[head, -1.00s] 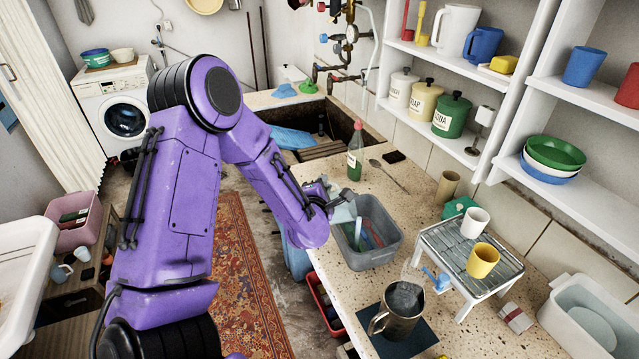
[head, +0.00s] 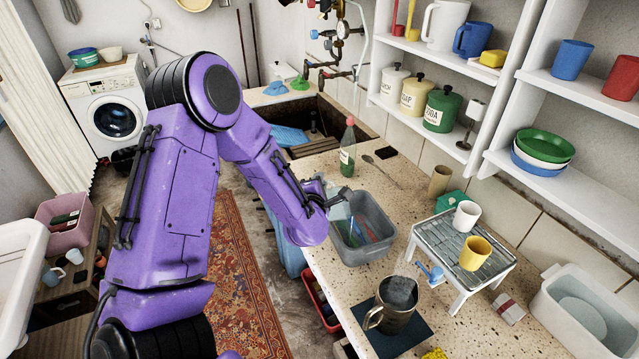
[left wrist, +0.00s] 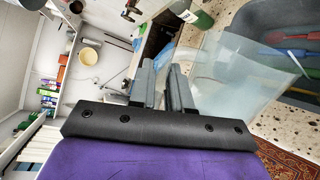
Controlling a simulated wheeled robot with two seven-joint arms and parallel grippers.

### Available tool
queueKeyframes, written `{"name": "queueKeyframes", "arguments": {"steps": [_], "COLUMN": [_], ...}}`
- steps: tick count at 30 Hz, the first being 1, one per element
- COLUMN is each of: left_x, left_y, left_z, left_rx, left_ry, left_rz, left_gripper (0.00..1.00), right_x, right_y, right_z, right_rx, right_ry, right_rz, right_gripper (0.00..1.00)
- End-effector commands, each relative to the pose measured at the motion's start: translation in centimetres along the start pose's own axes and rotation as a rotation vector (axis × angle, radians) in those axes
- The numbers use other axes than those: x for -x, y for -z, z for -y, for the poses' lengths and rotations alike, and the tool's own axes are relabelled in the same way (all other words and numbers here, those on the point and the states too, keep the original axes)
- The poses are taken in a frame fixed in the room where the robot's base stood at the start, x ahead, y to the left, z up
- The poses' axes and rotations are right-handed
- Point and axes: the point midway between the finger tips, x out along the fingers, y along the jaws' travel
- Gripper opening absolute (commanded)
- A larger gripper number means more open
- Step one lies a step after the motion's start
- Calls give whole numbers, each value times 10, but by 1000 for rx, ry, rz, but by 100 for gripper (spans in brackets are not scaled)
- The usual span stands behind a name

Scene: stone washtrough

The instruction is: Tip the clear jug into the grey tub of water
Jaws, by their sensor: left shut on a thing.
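The clear jug (head: 341,209) is a pale see-through vessel at the left rim of the grey tub (head: 378,252). My left gripper (head: 327,201) is shut on the jug, just left of the tub. In the left wrist view the gripper's fingers (left wrist: 160,88) are close together, with the clear jug (left wrist: 235,78) on their right side, reaching toward the grey tub (left wrist: 262,58). Water and colored sticks show inside the tub. I cannot tell how far the jug is tilted or whether anything pours. My right gripper is not in view.
A metal mug (head: 396,316) with a grey thing in it stands on a dark mat in front. A rack (head: 468,262) with a white cup and a yellow cup is right of the tub. A green bottle (head: 347,152) stands behind. Speckled counter (head: 400,200) is free between.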

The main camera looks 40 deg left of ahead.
Motion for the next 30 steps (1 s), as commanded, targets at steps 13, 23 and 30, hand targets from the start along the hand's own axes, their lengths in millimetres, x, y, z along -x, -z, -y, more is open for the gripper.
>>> {"name": "queueKeyframes", "arguments": {"steps": [13,23,30], "left_x": [0,-2,-2], "left_y": [-1,-18,-21], "left_z": [0,7,8], "left_rx": [-5,-150,-174], "left_ry": [-1,-1,-2], "left_rz": [0,-30,-36], "left_gripper": [0,0,0], "right_x": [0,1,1], "right_y": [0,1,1], "right_z": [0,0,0], "right_rx": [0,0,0], "right_ry": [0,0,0], "right_rz": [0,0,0], "right_gripper": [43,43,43]}}
